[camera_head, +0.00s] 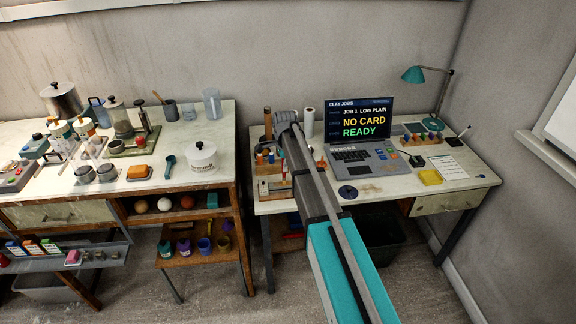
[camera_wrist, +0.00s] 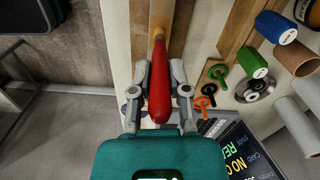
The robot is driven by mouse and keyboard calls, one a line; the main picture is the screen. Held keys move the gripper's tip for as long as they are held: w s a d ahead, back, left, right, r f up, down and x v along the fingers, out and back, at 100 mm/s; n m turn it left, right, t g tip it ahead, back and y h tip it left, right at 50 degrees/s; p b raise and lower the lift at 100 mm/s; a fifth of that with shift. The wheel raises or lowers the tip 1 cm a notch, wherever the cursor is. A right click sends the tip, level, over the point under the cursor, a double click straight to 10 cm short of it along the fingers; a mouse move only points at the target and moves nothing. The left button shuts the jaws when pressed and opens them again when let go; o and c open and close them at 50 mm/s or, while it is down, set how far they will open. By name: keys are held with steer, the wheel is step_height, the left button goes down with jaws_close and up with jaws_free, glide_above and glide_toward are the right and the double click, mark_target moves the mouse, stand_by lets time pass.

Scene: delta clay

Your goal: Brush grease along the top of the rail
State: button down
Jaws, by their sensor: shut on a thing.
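In the wrist view my gripper (camera_wrist: 160,74) is shut on a red handle (camera_wrist: 158,102), with one finger on each side. The handle runs up the picture to a pale wooden part at the top edge. Its far end is cut off, so I cannot see bristles or grease. In the head view my arm covers the gripper and the handle. I cannot pick out the rail for certain in either view. A wooden strip (camera_wrist: 240,22) lies right of the handle in the wrist view.
In the wrist view, blue (camera_wrist: 276,28) and green (camera_wrist: 252,62) cylinders and a brown tube (camera_wrist: 297,58) stand close on the right. In the head view, a laptop (camera_head: 365,155) stands on the right desk. A wooden rack (camera_head: 272,180) sits left of my arm.

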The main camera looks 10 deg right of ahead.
steer(key=shift+a, duration=0.7)
steer(key=shift+w+a, duration=0.1)
steer(key=shift+a, duration=1.65)
steer(key=shift+r, duration=0.15)
step_height(320, 180, up, 6)
steer(key=p, duration=0.6)
step_height(320, 180, up, 3)
steer(key=p, duration=0.3)
steer(key=shift+d, duration=0.1)
stand_by(0.4)
